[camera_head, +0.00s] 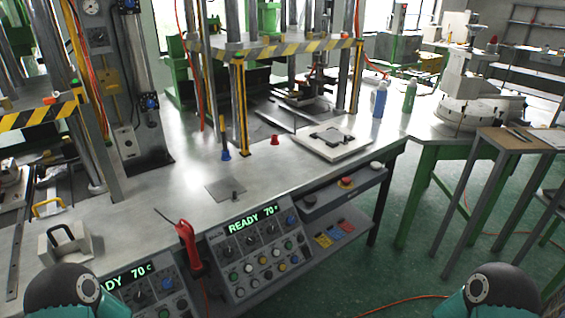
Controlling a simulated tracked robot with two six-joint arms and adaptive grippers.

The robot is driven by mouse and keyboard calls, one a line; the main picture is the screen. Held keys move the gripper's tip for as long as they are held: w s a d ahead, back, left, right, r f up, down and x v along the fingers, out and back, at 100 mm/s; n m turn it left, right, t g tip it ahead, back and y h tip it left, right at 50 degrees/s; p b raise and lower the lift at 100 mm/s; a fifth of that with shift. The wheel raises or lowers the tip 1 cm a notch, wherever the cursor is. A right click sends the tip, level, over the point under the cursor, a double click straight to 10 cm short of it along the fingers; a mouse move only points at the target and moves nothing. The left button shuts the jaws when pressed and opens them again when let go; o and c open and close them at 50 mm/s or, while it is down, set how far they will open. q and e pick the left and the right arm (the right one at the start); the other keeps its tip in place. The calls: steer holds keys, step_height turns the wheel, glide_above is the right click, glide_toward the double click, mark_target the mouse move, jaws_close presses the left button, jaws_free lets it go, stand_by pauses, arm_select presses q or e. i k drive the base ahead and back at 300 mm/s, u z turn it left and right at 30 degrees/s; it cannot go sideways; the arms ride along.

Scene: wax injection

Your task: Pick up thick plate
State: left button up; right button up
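A pale, flat square plate (338,147) with dark fittings on top lies on the metal bench, right of the middle. A thin grey square plate (222,188) lies flat nearer the front edge. A pale block (82,247) with a dark looped handle stands at the bench's left end. I cannot tell for sure which one is the thick plate. Both of my grippers are out of view; only rounded dark and teal parts of my arms show at the bottom corners.
Presses with striped guards (290,47) stand along the metal bench (180,190). Control panels (262,248) reading "READY 70" face the front. A blue bottle (379,100) and a green bottle (409,97) stand right of the pale plate. A wooden-topped table (514,139) stands at the right.

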mark_target(332, 136)
steer(key=z, duration=0.1)
steer(key=i, duration=0.9)
steer(key=u, duration=0.1)
